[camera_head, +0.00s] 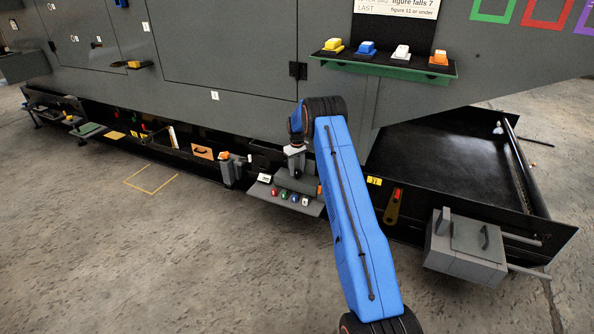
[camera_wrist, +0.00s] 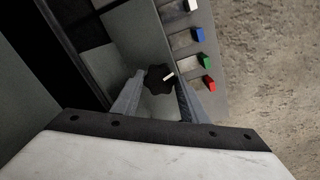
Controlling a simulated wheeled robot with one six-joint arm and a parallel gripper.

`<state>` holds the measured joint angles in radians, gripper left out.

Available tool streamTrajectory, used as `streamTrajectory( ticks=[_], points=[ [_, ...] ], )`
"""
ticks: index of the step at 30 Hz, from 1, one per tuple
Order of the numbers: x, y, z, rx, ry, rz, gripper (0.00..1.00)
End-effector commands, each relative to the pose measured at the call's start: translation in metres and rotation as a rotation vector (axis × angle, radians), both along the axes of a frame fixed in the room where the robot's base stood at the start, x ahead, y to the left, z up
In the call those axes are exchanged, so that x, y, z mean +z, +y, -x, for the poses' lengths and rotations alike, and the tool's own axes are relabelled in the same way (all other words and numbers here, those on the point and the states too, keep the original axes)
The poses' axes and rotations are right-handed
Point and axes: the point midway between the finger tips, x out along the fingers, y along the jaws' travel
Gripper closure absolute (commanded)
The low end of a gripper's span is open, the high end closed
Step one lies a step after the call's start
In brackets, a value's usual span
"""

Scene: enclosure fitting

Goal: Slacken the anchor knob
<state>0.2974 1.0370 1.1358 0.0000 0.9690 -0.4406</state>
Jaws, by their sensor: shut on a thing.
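The anchor knob (camera_wrist: 159,79) is a black lobed knob with a white mark on its right side, seen in the wrist view. My gripper (camera_wrist: 160,88) has one finger on each side of it, and the jaws are shut on it. In the head view my gripper (camera_head: 297,158) points down at a small grey shelf on the long enclosure's lower edge. The knob is too small and shaded to make out clearly there.
Beside the knob is a row of small white, blue (camera_wrist: 198,34), green (camera_wrist: 205,61) and red (camera_wrist: 209,83) blocks. A green-edged shelf (camera_head: 385,66) with coloured blocks juts out above. A black open tray (camera_head: 440,150) lies to the right. Concrete floor in front is mostly clear.

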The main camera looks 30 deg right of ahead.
Motion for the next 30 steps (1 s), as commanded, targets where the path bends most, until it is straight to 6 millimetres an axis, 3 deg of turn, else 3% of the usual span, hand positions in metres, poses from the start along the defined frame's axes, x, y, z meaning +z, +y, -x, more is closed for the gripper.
streamTrajectory(
  ticks=[3, 4, 6, 19, 30],
  points=[
    [0.001, 0.000, 0.000, 0.000, -0.001, 0.001, 0.83],
    [0.001, 0.000, 0.000, -0.001, -0.001, 0.001, 0.58],
    [0.001, 0.000, 0.000, -0.001, -0.001, 0.001, 0.42],
    [0.008, 0.000, 0.000, -0.001, -0.001, 0.001, 0.42],
    [0.074, 0.000, 0.000, -0.001, -0.002, 0.001, 0.42]
  ],
)
